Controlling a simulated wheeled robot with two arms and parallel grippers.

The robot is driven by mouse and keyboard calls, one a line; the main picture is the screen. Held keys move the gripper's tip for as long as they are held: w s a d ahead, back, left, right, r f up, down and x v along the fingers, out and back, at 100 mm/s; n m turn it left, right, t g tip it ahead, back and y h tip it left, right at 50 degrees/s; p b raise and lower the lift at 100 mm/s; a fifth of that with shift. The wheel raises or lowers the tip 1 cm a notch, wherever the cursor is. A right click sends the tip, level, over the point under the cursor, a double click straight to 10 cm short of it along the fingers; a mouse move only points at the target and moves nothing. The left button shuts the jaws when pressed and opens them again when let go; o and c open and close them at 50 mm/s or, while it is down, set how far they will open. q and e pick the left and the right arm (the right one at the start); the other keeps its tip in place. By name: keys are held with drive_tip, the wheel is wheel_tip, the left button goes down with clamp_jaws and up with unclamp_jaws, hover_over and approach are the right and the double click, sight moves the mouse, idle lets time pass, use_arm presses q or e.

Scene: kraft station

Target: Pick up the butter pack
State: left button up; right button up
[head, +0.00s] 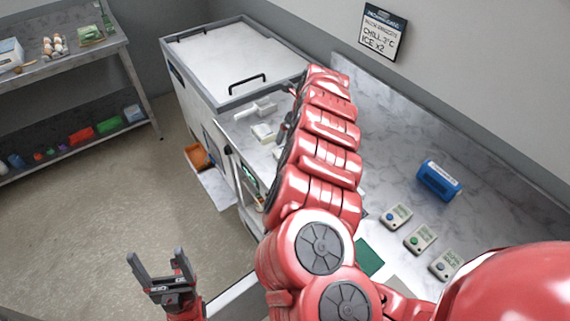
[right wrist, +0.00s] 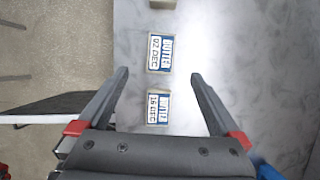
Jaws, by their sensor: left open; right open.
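Two butter packs lie flat on the marble counter in the right wrist view, with white and blue labels. The far butter pack (right wrist: 159,52) reads 02 DEC and lies just beyond my fingertips. The near butter pack (right wrist: 158,107) seems to read 15 DEC and lies between the fingers in the picture, apart from both. My right gripper (right wrist: 159,76) is open and empty above them. In the head view my right arm hides part of the counter and most of that gripper. My left gripper (head: 158,262) is open and empty over the floor.
In the head view, a white lidded chest (head: 235,65) stands beyond the counter (head: 385,130). A small pale block (head: 263,133) lies beside my right arm. A shelf (head: 75,60) stands left.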

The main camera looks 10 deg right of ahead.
drive_tip(key=b+x, duration=0.1)
drive_tip(key=x, duration=0.2)
drive_tip(key=b+x, duration=0.1)
drive_tip(key=x, duration=0.2)
drive_tip(key=b+x, duration=0.2)
drive_tip(key=x, duration=0.1)
drive_tip(key=shift+s+d, duration=0.15)
drive_tip(key=shift+d, duration=0.1)
drive_tip(key=shift+a+f, duration=0.2)
drive_tip(key=shift+f, duration=0.2)
drive_tip(key=shift+w+f, duration=0.2)
drive_tip(key=shift+f, duration=0.3)
drive_tip(key=x, duration=0.1)
drive_tip(key=p+x, duration=0.1)
drive_tip(key=x, duration=0.1)
drive_tip(key=shift+s+d+f+p, duration=0.1)
drive_tip(key=shift+d+f+p, duration=0.2)
drive_tip(key=shift+f, duration=0.1)
drive_tip(key=shift+a+f, duration=0.25)
drive_tip(key=shift+f, duration=0.05)
drive_tip(key=shift+f+b, duration=0.2)
drive_tip(key=shift+b, duration=0.25)
